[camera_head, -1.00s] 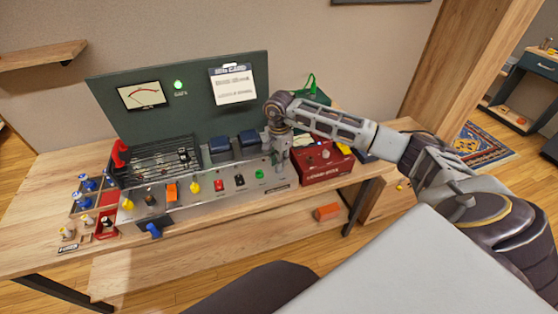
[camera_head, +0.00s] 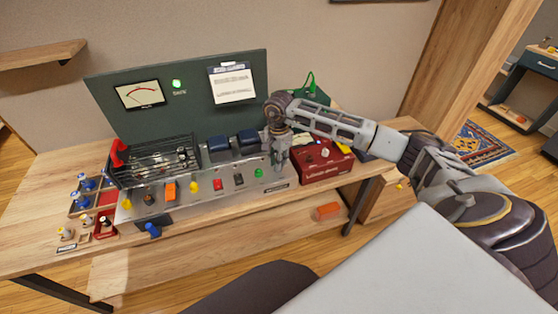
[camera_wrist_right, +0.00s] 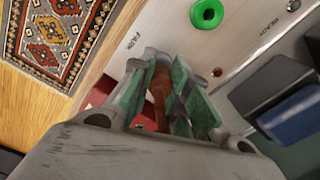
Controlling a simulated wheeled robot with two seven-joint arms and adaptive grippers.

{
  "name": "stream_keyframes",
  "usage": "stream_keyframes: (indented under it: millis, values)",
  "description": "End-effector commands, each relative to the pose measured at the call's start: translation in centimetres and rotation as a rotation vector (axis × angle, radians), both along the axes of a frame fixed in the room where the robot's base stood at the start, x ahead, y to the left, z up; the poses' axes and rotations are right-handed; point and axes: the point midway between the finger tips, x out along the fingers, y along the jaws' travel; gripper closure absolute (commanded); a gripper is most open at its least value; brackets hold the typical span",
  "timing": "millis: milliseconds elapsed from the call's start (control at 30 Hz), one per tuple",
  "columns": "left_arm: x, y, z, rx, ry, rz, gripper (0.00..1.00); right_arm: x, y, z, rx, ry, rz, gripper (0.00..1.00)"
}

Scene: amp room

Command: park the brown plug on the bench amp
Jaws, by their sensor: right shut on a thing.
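The bench amp (camera_head: 228,194) stands on the wooden bench, with a grey control panel, a wire cage and a dark green backboard. My right gripper (camera_head: 281,166) is at the right end of its panel, pointing down. In the right wrist view the right gripper (camera_wrist_right: 163,85) is shut on the brown plug (camera_wrist_right: 160,92) between green-padded fingers. The panel (camera_wrist_right: 235,28) there shows a PARK label beside the gripper and a READY label by a hole. The plug's lower end is hidden, so I cannot tell whether it is seated. My left gripper is out of view.
A green knob (camera_head: 259,173) sits just left of the right gripper. A red box (camera_head: 325,171) stands close on its right, with a green box (camera_head: 307,97) behind. A tray of blue-topped parts (camera_head: 80,207) is at the left. An orange block (camera_head: 328,211) lies on the lower shelf.

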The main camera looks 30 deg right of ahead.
Motion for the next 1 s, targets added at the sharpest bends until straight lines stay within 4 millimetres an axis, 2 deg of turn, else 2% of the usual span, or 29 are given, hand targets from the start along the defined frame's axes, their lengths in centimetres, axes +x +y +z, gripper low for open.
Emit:
stream_keyframes:
  millis: [33,233,667,1000]
  values:
    - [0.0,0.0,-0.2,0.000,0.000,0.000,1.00,-0.1,-0.2,-0.3,-0.004,0.003,-0.002,0.81]
    - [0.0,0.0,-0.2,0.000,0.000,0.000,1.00,-0.1,-0.2,-0.3,-0.004,0.003,-0.002,0.57]
    - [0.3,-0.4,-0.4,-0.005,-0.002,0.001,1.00,0.0,-0.1,-0.1,-0.001,0.002,-0.001,0.57]
    - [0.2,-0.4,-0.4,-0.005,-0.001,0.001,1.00,0.0,-0.2,2.5,-0.001,0.000,-0.001,0.57]
